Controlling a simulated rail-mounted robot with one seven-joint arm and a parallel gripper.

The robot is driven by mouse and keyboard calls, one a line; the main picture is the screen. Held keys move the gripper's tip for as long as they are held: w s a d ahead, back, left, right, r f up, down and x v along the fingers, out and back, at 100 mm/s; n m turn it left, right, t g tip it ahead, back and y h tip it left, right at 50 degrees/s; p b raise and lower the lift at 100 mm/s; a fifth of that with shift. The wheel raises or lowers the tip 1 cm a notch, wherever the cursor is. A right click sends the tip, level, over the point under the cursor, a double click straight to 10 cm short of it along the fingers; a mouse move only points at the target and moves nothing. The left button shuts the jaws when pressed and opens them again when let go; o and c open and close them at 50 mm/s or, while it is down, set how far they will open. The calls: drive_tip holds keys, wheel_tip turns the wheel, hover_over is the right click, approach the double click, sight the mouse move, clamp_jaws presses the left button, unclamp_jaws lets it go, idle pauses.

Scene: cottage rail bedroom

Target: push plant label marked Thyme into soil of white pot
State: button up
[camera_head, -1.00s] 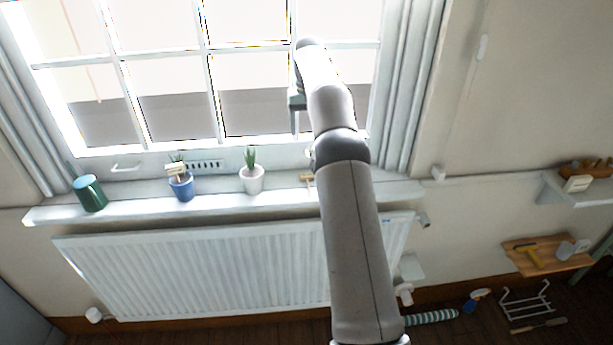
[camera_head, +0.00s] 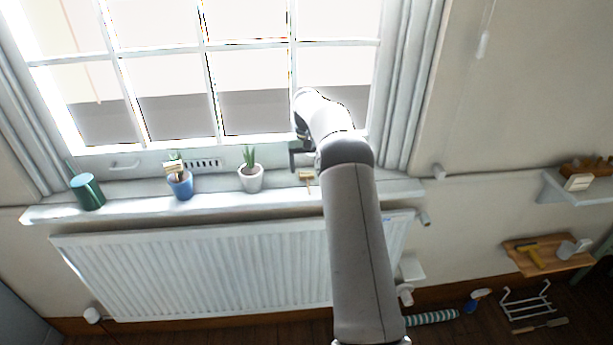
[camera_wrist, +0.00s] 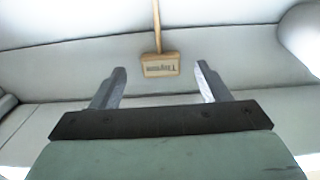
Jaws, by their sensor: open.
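The plant label marked Thyme (camera_wrist: 160,65) lies on the windowsill, its wooden plate and thin stake showing in the wrist view; its lettering appears upside down. In the head view the label (camera_head: 306,176) is a small tan piece right of the white pot. The white pot (camera_head: 251,182) stands upright on the sill with a green plant in it. My gripper (camera_wrist: 158,78) is open and empty, its two fingers on either side of the label's plate in the picture and apart from it. In the head view my gripper (camera_head: 296,156) is above the sill near the label, partly hidden by my arm.
A blue pot (camera_head: 181,187) with a plant and a tan label stands left of the white pot. A green can (camera_head: 87,192) is at the sill's left end. The window (camera_head: 250,95) rises behind the sill (camera_head: 225,201), and a radiator (camera_head: 200,270) hangs below.

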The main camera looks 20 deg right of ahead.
drive_tip(key=shift+f, duration=1.35)
drive_tip(key=c, duration=1.3)
drive_tip(key=shift+r, duration=0.2)
